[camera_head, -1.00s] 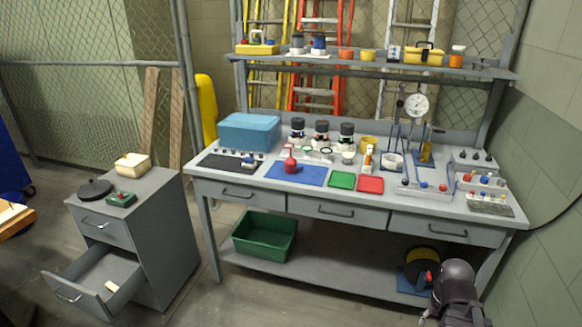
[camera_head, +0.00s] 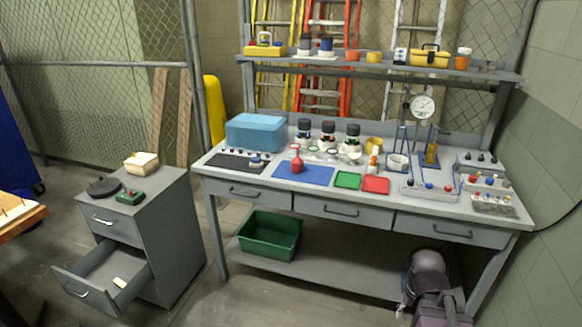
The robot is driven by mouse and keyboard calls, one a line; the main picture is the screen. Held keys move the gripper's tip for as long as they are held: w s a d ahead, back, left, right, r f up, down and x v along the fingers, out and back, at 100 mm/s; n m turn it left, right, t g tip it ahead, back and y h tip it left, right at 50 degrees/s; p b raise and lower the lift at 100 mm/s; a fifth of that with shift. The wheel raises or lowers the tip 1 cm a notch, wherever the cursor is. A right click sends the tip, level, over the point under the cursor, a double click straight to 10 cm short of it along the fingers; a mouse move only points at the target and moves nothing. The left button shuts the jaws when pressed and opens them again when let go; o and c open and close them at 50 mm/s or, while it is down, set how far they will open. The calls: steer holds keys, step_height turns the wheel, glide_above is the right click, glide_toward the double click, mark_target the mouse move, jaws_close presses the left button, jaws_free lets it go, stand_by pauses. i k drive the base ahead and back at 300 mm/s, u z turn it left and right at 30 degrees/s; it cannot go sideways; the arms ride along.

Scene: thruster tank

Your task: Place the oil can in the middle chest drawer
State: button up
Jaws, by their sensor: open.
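The oil can (camera_head: 297,163), red with a thin upright spout, stands on the blue mat (camera_head: 318,178) on the workbench. The grey drawer chest (camera_head: 165,225) stands to the left of the bench. Its top drawer (camera_head: 110,229) is shut. The drawer below it (camera_head: 78,290) is pulled open and holds a small cream block (camera_head: 120,283). Whether another drawer lies under that one cannot be seen clearly. My dark arm shows at the bottom right, in front of the bench's lower shelf; I cannot make out my gripper's fingers.
A black disc (camera_head: 104,187), a green box (camera_head: 130,196) and a cream box (camera_head: 141,162) occupy the chest top. A blue case (camera_head: 256,132), jars and small trays crowd the bench. A green bin (camera_head: 270,236) sits on the lower shelf. Floor shows between chest and bench.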

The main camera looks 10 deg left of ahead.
mark_target(103, 276)
steer(key=i, duration=1)
steer(key=u, duration=0.05)
